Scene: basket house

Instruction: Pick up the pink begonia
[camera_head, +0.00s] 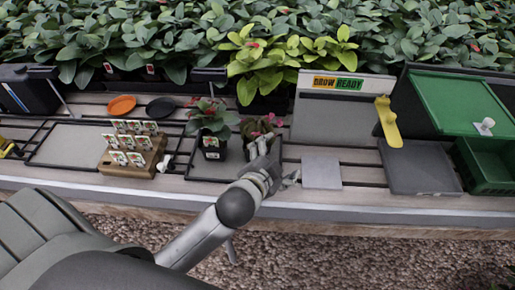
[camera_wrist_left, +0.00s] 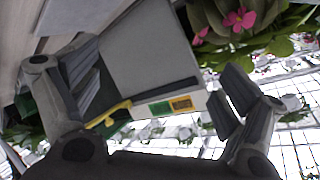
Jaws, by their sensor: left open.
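The pink begonia (camera_head: 262,125) stands on the slatted bench in the head view, with pinkish blooms and dark green leaves. My left gripper (camera_head: 277,163) is in front of it and hides its lower part and pot. In the left wrist view the begonia's pink bloom and leaves (camera_wrist_left: 240,20) are at the upper right, above the right-hand finger. The left gripper (camera_wrist_left: 160,88) is open there, and nothing shows between its fingers. I cannot tell whether a finger touches the plant. My right gripper is not in view.
A red-flowered plant in a black pot (camera_head: 211,148) stands left of the begonia. A grey square plate (camera_head: 321,171) lies to the right. A "Grow Ready" board (camera_head: 333,108), yellow tool (camera_head: 388,122) and green crate (camera_head: 484,175) are farther right. A wooden seed-packet stand (camera_head: 133,163) is left.

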